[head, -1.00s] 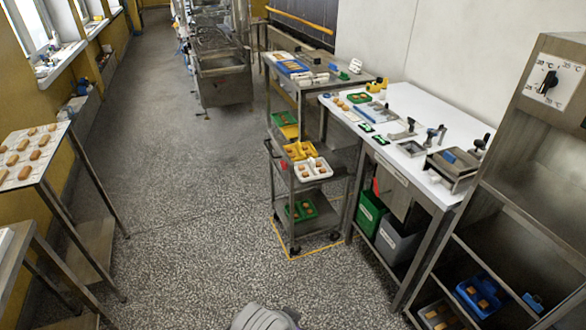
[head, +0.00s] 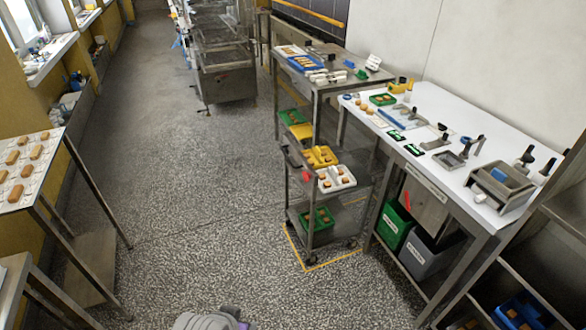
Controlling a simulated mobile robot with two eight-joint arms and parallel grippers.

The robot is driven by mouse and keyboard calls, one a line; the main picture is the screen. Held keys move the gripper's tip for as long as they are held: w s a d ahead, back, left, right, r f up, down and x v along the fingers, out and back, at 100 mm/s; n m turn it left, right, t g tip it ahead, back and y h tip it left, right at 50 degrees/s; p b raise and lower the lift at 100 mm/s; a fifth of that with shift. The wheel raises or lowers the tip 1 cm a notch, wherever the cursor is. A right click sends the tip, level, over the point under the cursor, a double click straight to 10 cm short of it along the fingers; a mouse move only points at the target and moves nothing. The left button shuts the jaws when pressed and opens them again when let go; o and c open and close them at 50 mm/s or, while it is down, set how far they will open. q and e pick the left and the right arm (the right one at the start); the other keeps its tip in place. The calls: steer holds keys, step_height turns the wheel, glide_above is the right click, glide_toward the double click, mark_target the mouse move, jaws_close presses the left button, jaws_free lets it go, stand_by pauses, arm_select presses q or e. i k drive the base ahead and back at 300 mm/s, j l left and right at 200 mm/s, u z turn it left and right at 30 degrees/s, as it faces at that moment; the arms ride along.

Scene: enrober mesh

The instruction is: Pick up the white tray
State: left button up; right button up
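The white tray (head: 339,188) holds a few brown pieces. Neither of my grippers shows in the head view. Only a grey rounded part of mine shows at the bottom edge, well short of the cart.
A green tray (head: 317,222) is on the cart's bottom shelf. A white-topped workbench (head: 470,205) with tools stands right of the cart, bins below it. A table with brown pieces (head: 22,190) stands left. The floor (head: 190,220) between is clear.

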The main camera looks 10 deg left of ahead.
mark_target(335, 178)
steer(key=i+l+u, duration=0.25)
steer(key=u, duration=0.15)
steer(key=i+l+u, duration=0.55)
steer(key=l+u, duration=0.25)
steer(key=i+l+u, duration=0.15)
steer(key=l+u, duration=0.25)
steer(key=l, duration=0.15)
